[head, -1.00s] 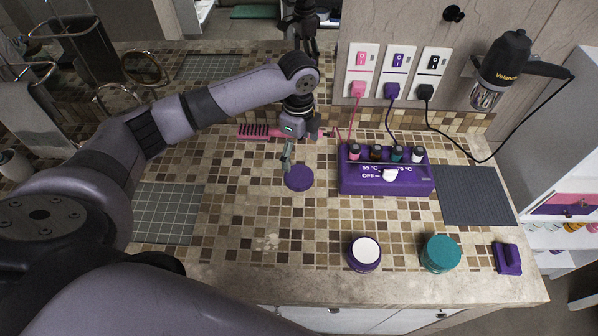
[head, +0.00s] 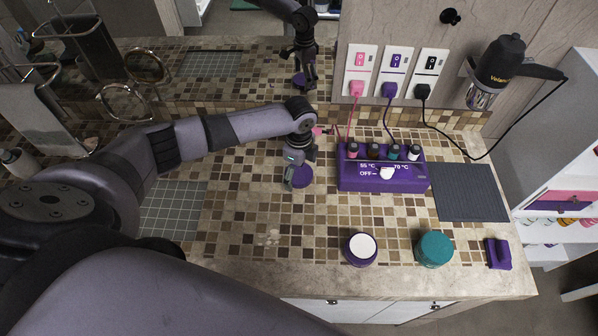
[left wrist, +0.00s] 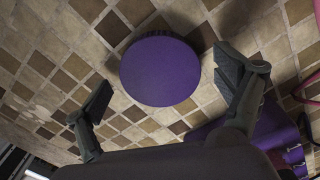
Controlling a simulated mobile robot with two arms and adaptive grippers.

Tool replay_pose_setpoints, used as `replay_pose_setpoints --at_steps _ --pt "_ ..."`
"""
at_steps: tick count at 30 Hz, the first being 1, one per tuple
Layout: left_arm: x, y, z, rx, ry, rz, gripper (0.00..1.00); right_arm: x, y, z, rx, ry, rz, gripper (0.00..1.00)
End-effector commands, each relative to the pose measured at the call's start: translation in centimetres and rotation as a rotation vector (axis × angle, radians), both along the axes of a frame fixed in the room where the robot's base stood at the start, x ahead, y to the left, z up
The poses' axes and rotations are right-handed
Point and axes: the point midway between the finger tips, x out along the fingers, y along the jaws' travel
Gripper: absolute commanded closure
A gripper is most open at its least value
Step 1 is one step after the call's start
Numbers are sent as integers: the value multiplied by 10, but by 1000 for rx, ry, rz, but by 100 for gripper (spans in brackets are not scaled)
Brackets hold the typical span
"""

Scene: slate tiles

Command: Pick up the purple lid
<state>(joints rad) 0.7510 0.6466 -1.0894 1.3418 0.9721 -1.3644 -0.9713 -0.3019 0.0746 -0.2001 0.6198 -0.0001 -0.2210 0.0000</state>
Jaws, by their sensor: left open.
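The purple lid (head: 300,177) is a round disc lying flat on the tiled counter, left of the purple heater box. In the left wrist view the lid (left wrist: 160,71) lies ahead of the two fingers, apart from both. My left gripper (head: 290,184) is over the lid's left part in the head view and hides some of it. In the left wrist view my left gripper (left wrist: 166,92) is open and empty, with its fingers spread wider than the lid. My right gripper is not in view.
The purple heater box (head: 350,182) with several small bottles stands close right of the lid. A purple jar with a white top (head: 361,249), a teal jar (head: 434,249) and a purple object (head: 498,253) stand near the front edge. A mirror backs the counter.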

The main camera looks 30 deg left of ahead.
Motion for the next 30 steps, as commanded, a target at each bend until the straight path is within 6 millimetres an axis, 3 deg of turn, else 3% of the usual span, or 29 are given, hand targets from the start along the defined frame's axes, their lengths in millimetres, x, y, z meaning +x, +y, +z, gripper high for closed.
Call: replay_pose_setpoints --at_steps 19,30 --pt "0 0 1 0 0 1 51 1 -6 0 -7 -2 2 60" --pt "1 1 6 0 -1 2 51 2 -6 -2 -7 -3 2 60"
